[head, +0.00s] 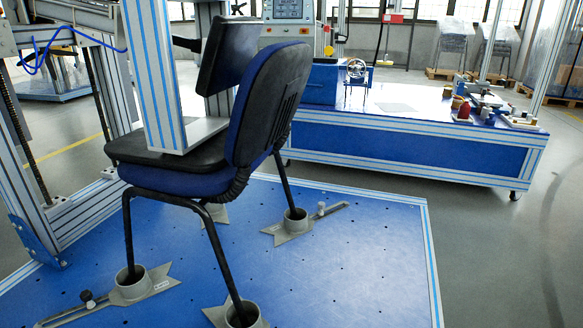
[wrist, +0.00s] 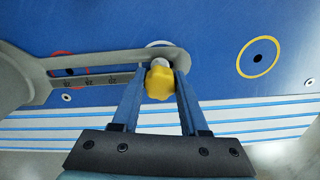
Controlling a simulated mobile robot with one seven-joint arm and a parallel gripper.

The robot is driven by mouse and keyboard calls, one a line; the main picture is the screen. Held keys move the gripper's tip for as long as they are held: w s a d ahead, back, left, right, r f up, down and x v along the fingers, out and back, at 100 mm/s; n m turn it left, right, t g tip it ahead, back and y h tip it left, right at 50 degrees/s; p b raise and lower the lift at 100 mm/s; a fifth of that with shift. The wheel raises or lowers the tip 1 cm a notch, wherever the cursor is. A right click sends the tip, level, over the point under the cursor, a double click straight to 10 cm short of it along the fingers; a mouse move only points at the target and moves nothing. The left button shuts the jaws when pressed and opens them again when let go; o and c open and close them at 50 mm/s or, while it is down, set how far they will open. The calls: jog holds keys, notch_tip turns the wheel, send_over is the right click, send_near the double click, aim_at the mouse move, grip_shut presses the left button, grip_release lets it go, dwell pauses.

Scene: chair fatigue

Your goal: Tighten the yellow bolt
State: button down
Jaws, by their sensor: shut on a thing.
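The yellow bolt (wrist: 159,82) has a lobed knob and stands at the end of a slotted grey bracket arm (wrist: 105,62) in the wrist view. My gripper (wrist: 160,77) is shut on the knob, with one blue finger on each side. The lower part of the bolt is mostly hidden by the knob and the bracket. In the head view, neither my gripper nor the yellow bolt can be seen. There, a blue and black chair (head: 180,180) stands with its legs in grey cup brackets (head: 132,286).
The blue perforated platform (head: 330,270) lies under the chair, and its striped edge (wrist: 60,128) is close to my gripper. A yellow-ringed hole (wrist: 258,57) is at right. A metal frame (head: 155,80) stands at the chair. A blue bench (head: 400,150) with parts is behind.

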jog(key=m, duration=0.3)
jog(key=shift+p, duration=0.3)
jog(key=shift+r+m+p, duration=0.1)
jog(key=shift+m+p, duration=0.25)
jog(key=shift+m, duration=1.75)
jog(key=m+p, duration=0.1)
jog(key=m, duration=0.1)
jog(key=shift+m, duration=1)
